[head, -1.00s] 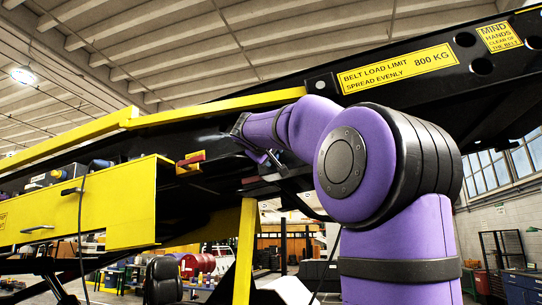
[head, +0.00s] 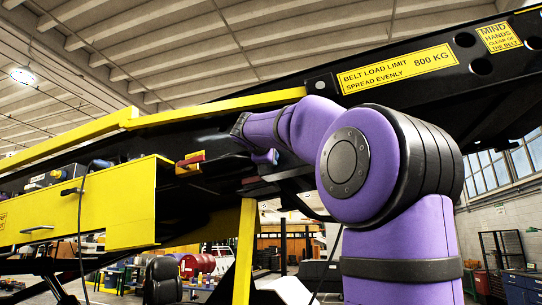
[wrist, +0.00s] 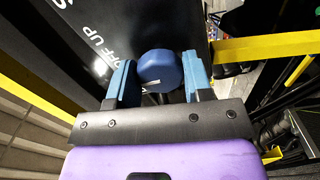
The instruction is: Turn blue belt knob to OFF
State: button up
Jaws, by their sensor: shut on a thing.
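The blue belt knob (wrist: 160,70) is a round blue cap in the upper middle of the wrist view, standing out from a black panel. My gripper (wrist: 158,62) has one blue finger on each side of the knob and is shut on it. The right finger lies close against the knob; contact at the left finger is harder to see. White lettering reading "OFF UP" (wrist: 99,38) is on the black panel to the left. In the head view the knob is hidden behind my wrist, at the loader's dark side.
In the head view a red handle (head: 191,160) sits left of my wrist on the loader. A yellow rail (head: 220,107) runs above, and a yellow box (head: 80,215) stands out at left. In the wrist view a yellow bar (wrist: 265,46) crosses right of the knob.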

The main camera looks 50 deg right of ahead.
jog(key=shift+f+n, duration=0.1)
jog(key=shift+n, duration=0.3)
jog(key=o, duration=0.9)
jog(key=shift+a, duration=0.1)
jog(key=v, duration=1)
jog(key=shift+s+a, duration=0.1)
jog(key=shift+a, duration=0.15)
